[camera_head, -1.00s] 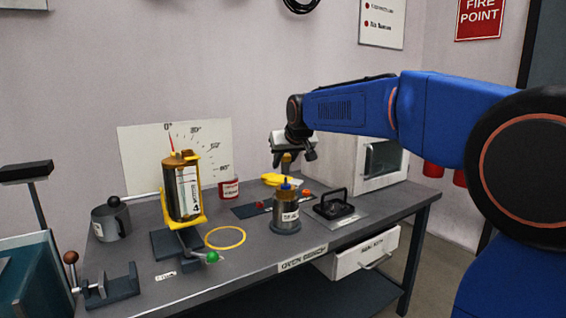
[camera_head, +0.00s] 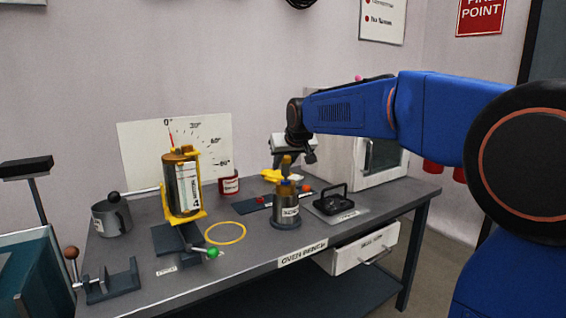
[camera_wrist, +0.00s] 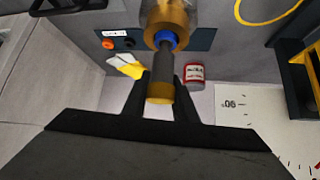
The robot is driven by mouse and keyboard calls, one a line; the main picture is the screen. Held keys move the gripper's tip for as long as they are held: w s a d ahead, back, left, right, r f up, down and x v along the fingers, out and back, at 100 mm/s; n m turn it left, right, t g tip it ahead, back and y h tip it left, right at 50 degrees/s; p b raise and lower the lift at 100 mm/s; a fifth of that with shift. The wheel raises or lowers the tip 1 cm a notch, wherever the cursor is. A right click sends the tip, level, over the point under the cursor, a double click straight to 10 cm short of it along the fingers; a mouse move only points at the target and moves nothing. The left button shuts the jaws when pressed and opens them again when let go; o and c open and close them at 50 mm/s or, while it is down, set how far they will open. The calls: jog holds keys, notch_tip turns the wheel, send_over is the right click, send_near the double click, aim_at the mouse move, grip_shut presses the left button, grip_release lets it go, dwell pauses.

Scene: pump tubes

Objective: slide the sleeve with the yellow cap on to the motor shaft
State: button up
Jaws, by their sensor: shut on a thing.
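A red can (camera_head: 229,184) and yellow item (camera_head: 272,175) stand behind the motor. A black-handled plate (camera_head: 333,203) and white oven (camera_head: 375,160) are to its right. A yellow ring (camera_head: 226,233) and tilt stand with an amber canister (camera_head: 180,187) are to its left.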

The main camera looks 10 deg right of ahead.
jog(key=shift+f, duration=0.3)
jog(key=o, duration=1.2)
jog(key=v, duration=1.7)
jog(key=shift+s+r, duration=0.15)
jog(key=shift+s, duration=0.1)
jog(key=s+d+f+g, duration=0.1)
jog(key=s+d+f, duration=0.1)
jog(key=s+f, duration=0.8)
jog(key=s+d+f+g, duration=0.1)
jog(key=s+d+f, duration=0.1)
jog(key=s+f, duration=0.9)
jog(key=s+d+f+m+g+h, duration=0.1)
jog(key=s+d+f+g, duration=0.1)
jog(key=s+f, duration=0.9)
jog(key=shift+s+f, duration=0.1)
jog(key=shift+s, duration=0.6)
